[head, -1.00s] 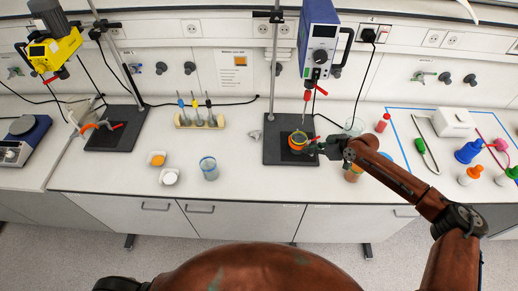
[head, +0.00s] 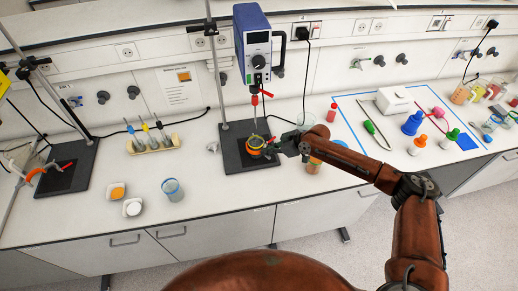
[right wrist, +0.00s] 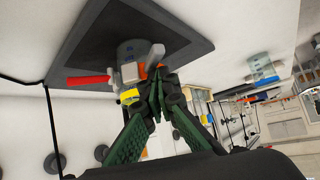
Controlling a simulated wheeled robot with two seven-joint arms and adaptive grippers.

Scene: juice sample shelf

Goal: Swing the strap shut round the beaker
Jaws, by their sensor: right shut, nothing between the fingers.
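The beaker (head: 257,141) stands on the dark base plate of the middle stand, under the blue-topped stirrer. An orange strap (head: 255,153) shows round its lower front; I cannot tell whether its ends meet. My right gripper (head: 277,148) is at the beaker's right side, close to the strap. In the right wrist view, the gripper's fingertips (right wrist: 157,92) are together and empty, in front of an orange part of the strap (right wrist: 142,71). The pale beaker (right wrist: 130,48) is behind, partly hidden by the fingers. My left gripper is not in view.
The blue stirrer (head: 253,42) hangs above the beaker on its rod. A blue-rimmed beaker (head: 172,190) and two small dishes stand to the left. A pipette rack (head: 152,145) is behind them. A glass and an orange-filled vessel stand close by my right arm.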

